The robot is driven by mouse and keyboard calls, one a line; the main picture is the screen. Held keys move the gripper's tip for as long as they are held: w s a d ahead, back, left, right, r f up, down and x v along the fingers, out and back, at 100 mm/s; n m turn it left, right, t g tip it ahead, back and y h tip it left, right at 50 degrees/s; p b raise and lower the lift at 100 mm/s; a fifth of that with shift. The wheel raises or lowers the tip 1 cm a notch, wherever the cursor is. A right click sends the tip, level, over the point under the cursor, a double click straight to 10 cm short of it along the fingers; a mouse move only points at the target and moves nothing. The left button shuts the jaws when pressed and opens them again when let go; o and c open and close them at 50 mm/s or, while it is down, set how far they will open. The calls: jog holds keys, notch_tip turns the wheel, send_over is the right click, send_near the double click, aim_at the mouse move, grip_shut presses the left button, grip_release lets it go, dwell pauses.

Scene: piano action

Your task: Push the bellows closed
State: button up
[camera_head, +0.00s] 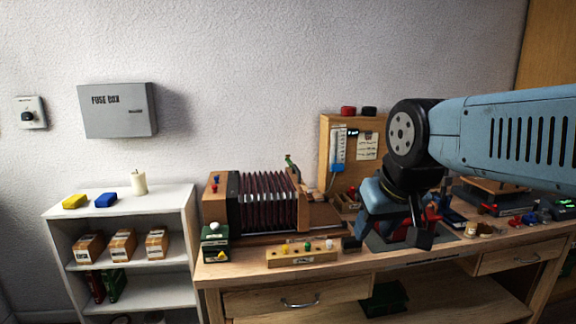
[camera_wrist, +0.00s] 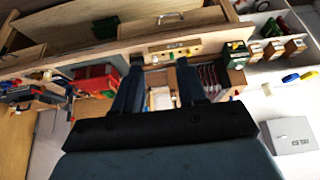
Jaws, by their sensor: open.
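The bellows (camera_head: 268,202) stand on the workbench at its left part, dark red and pleated, between wooden end pieces. Their pleats are spread apart. A wooden block (camera_head: 325,215) lies at their right end. In the wrist view the bellows (camera_wrist: 210,78) show just to the right of my fingers, partly hidden by one. My gripper (camera_head: 388,243) is open and empty, pointing down over the bench to the right of the bellows. In the wrist view my gripper (camera_wrist: 160,64) shows two dark fingers spread apart, with nothing held between them.
A wooden strip with coloured knobs (camera_head: 300,257) lies in front of the bellows, and a dark green box (camera_head: 215,243) is at the left corner. A wooden panel (camera_head: 340,140) stands behind. Tools clutter the bench at right. A white shelf (camera_head: 120,202) stands at left.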

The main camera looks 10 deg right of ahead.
jog(key=w+r, duration=0.4)
jog(key=w, duration=0.6)
jog(key=w+r, duration=0.3)
jog(key=w, duration=0.6)
jog(key=w+r, duration=0.4)
jog(key=w, duration=0.6)
jog(key=g+h, duration=0.1)
jog(key=h, duration=0.1)
send_over(296, 168)
jog(key=s+a, duration=0.3)
jog(key=s, duration=0.3)
notch_tip(296, 168, down, 8)
jog(key=x, duration=1.3)
jog(key=shift+w+d+f, duration=0.1)
jog(key=shift+w+d, duration=0.15)
jog(key=shift+d, duration=0.05)
jog(key=shift+c, duration=0.4)
grip_shut()
